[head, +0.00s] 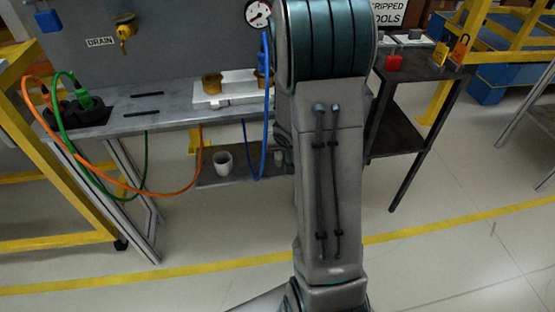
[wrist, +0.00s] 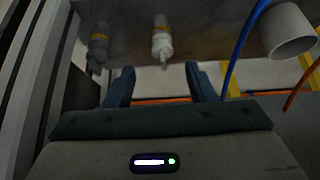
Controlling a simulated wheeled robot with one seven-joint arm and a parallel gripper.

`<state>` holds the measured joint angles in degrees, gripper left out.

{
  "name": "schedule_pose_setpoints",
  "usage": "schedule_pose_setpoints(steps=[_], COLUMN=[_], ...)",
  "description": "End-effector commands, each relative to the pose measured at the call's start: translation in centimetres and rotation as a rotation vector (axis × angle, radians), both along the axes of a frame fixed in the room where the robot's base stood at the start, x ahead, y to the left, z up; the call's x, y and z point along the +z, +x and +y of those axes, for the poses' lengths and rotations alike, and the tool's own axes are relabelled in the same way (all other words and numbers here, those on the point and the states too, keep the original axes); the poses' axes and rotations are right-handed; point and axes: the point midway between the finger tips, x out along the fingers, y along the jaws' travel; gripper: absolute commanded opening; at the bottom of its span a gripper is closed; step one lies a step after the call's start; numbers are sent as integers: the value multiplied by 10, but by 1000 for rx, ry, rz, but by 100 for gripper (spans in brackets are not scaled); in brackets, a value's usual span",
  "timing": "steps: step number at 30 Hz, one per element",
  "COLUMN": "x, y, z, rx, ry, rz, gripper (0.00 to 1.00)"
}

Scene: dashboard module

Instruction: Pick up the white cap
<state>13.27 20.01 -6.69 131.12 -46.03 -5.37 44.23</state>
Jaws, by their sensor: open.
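A white, hollow, cup-shaped piece (head: 222,163) stands on the low shelf under the bench in the head view. A similar white round piece (wrist: 288,30) shows at the upper right of the wrist view, off to the right of my fingers. A small white fitting with a narrow tip (wrist: 162,42) is in line with the gap between my fingers. I cannot tell for sure which of these is the white cap. My gripper (wrist: 161,72) is open, with nothing visible between its fingers. In the head view my arm hides the gripper.
A grey fitting (wrist: 98,45) is left of the white one. A blue hose (head: 266,110) hangs from the bench (head: 180,116) close to my arm; orange (head: 125,183) and green (head: 148,150) hoses are further left. A dark side table (head: 420,72) stands at right.

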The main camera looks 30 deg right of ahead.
Motion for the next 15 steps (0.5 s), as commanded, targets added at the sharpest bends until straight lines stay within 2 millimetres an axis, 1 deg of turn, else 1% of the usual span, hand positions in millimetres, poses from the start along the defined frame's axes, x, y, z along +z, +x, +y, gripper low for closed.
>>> schedule_pose_setpoints(steps=[1,5,9,12,15], x=[-6,-15,-33,-44,-46], y=[2,9,22,29,32], z=[0,-1,-2,-4,-5], rx=[1,2,3,1,2], ry=[0,-1,-2,-2,-2], rz=[1,0,2,1,1], gripper=[50,50,50,50,50])
